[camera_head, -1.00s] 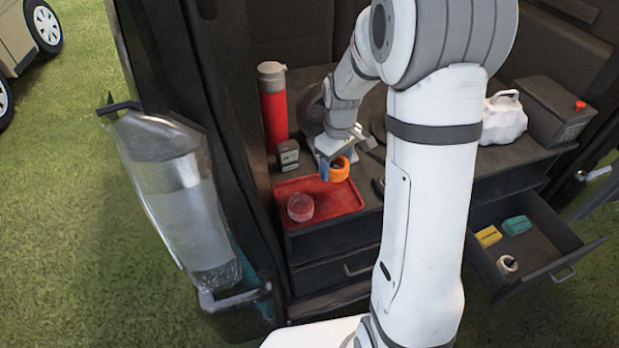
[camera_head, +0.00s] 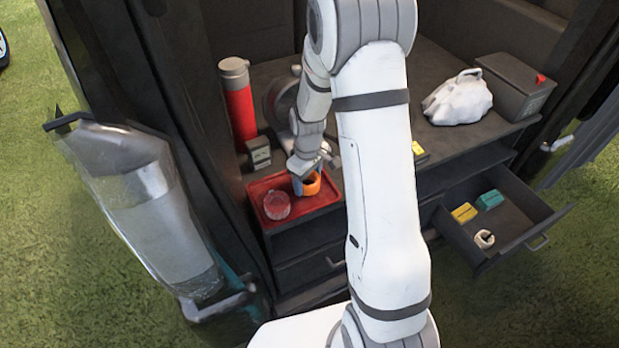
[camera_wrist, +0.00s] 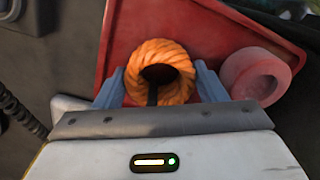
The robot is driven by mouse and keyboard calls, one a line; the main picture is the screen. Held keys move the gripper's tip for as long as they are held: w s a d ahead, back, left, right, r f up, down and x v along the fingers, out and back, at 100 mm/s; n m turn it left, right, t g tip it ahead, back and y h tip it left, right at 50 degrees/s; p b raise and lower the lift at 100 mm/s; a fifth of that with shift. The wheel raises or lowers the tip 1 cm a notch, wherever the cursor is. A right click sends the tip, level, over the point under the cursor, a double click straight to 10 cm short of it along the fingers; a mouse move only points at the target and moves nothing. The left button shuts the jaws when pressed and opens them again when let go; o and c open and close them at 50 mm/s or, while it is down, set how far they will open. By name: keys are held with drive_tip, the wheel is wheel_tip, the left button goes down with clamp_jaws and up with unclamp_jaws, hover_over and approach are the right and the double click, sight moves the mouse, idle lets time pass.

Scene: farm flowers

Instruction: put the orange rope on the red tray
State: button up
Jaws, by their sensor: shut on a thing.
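The orange rope (camera_head: 311,184) is a small coiled ring. My gripper (camera_head: 304,186) is shut on it, over the right part of the red tray (camera_head: 327,192). In the wrist view the rope (camera_wrist: 160,72) sits between the two blue fingers of my gripper (camera_wrist: 160,88), with the red tray (camera_wrist: 118,35) behind and below it. I cannot tell whether the rope touches the tray. The tray lies on the dark shelf at its left front.
A pinkish-red ring of tape (camera_head: 276,204) lies on the tray's left part, close beside my gripper. A red cylinder (camera_head: 239,105) and a small grey box (camera_head: 259,152) stand behind the tray. An open drawer (camera_head: 510,235) juts out at right.

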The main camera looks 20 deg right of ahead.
sight(308, 178)
drive_tip(key=shift+f, duration=0.1)
drive_tip(key=o, duration=1.1)
wheel_tip(308, 178, up, 12)
drive_tip(key=s+r+m+t, duration=0.1)
drive_tip(key=s+r+m, duration=0.2)
drive_tip(key=s, duration=0.7)
drive_tip(key=s+r+m+t, duration=0.1)
drive_tip(key=s+r+m, duration=0.3)
drive_tip(key=s+r, duration=0.4)
drive_tip(key=shift+s+p, duration=0.45)
drive_tip(key=shift+s, duration=0.8)
